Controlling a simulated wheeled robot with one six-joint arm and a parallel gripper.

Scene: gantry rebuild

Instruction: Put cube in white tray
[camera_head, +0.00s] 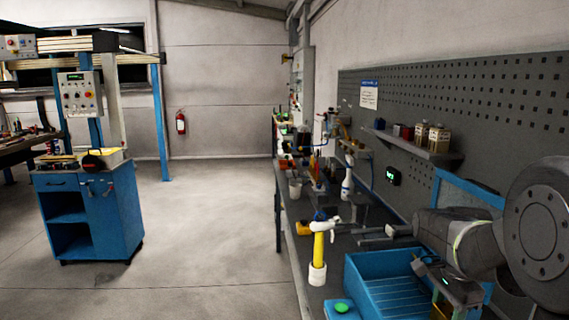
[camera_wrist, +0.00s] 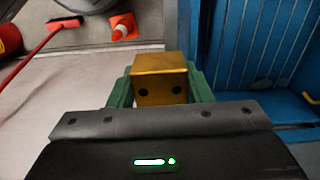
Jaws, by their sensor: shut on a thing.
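My gripper (camera_wrist: 160,88) is shut on a gold cube (camera_wrist: 160,82) with two dark dots on its near face. The green fingers press its left and right sides in the wrist view. No white tray is clear in either view. A pale, yellowish container (camera_head: 112,158) sits on the blue cart at the left, too small to tell more.
The blue crate (camera_head: 372,290) stands on the bench; a blue ribbed surface (camera_wrist: 240,50) is right of the cube. A spray bottle (camera_head: 318,250) stands near the bench edge. Floor left of the bench is open.

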